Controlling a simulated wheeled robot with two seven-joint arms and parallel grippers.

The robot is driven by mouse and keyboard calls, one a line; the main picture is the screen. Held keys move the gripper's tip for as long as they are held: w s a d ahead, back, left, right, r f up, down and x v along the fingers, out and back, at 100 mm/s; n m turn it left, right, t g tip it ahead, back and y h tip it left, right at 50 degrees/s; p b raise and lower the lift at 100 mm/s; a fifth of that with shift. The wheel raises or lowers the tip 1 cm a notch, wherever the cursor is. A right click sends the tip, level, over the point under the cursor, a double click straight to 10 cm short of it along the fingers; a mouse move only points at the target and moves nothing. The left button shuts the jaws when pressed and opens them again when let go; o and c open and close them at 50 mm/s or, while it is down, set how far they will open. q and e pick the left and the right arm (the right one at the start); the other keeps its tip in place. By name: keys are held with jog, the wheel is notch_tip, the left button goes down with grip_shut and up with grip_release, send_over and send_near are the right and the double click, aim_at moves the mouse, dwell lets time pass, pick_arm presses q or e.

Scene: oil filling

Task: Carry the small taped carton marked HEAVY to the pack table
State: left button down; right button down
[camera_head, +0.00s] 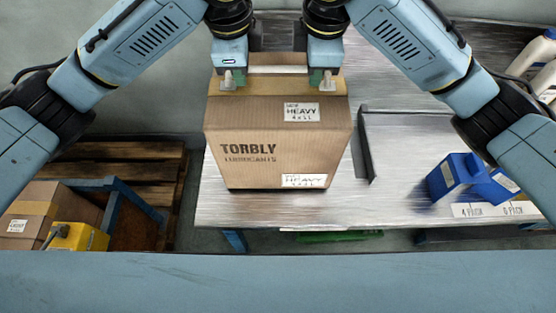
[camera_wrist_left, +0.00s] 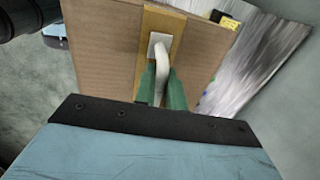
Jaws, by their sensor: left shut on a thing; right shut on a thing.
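The taped carton (camera_head: 270,155) is brown, printed TORBLY LUBRICANTS, with white HEAVY labels on its front. It is upright over the left part of the metal-topped table (camera_head: 395,205); I cannot tell whether its base touches the top. My left gripper (camera_head: 233,82) and my right gripper (camera_head: 322,82) are both shut on the carton at its upper edge, one towards each side.
A raised metal edge (camera_head: 366,145) stands just right of the carton. Blue containers (camera_head: 460,175) sit at the table's right, near 4 PACK and 6 PACK labels. White jugs (camera_head: 535,55) stand at back right. A wooden pallet (camera_head: 135,165), another carton (camera_head: 40,205) and a yellow object (camera_head: 78,237) are at left.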

pick_arm(q)
jog(key=shift+w+f+b, duration=0.1)
jog(key=shift+f+b, duration=0.45)
jog(key=shift+b, duration=0.1)
pick_arm(e)
jog(key=shift+w+f, duration=0.1)
jog(key=shift+f, duration=0.45)
pick_arm(q)
jog(key=c, duration=1.9)
grip_release()
jog(key=shift+f, duration=0.3)
pick_arm(e)
jog(key=c, duration=1.9)
grip_release()
jog(key=shift+f, duration=0.3)
pick_arm(q)
jog(key=shift+o, duration=1.3)
jog(key=shift+r, duration=0.1)
pick_arm(e)
jog(key=shift+o, duration=1.3)
jog(key=shift+r, duration=0.1)
pick_arm(q)
jog(key=shift+o, duration=0.8)
jog(key=shift+s+r, duration=0.1)
jog(key=shift+s, duration=0.15)
pick_arm(e)
jog(key=shift+o, duration=0.8)
jog(key=shift+s, duration=0.25)
